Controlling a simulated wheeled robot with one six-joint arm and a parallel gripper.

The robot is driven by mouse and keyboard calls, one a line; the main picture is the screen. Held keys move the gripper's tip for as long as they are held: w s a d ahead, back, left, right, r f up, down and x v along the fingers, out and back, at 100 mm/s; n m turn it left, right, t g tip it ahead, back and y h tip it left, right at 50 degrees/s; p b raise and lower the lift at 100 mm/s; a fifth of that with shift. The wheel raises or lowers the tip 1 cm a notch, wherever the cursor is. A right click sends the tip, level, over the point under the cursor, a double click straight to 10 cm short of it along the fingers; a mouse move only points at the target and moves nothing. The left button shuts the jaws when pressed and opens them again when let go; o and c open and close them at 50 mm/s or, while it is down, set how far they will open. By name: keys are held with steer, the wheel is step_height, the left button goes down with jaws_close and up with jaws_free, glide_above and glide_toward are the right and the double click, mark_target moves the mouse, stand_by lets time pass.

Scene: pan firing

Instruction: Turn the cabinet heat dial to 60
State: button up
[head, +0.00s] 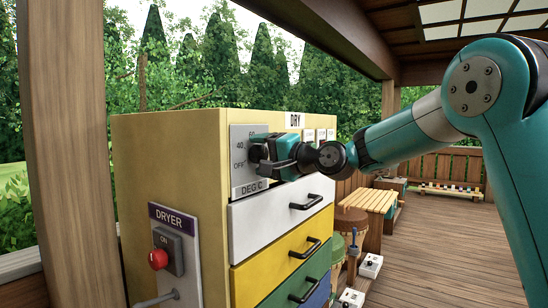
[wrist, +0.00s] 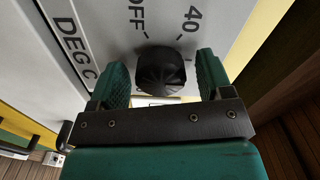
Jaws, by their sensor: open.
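The heat dial's grey plate (head: 240,179) is on the upper front of the yellow cabinet (head: 170,150). It reads OFF, 40, 60 and DEG C in the head view. The black dial knob (wrist: 160,72) shows in the wrist view, with OFF and 40 printed around it. My gripper (wrist: 160,82) is open, with one green finger on each side of the knob and a visible gap to each. In the head view my gripper (head: 262,152) is at the plate and hides much of the knob and the right-hand marks. I cannot tell where the knob points.
Below the dial are white, yellow, green and blue drawers with black handles (head: 306,202). A DRYER panel (head: 174,255) with a red button is on the left. A wooden post (head: 65,150) stands at the left. The deck (head: 440,250) on the right is mostly clear.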

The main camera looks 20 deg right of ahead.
steer(key=b+v, duration=0.6)
steer(key=v, duration=1.1)
steer(key=shift+d, duration=0.15)
steer(key=shift+s, duration=0.1)
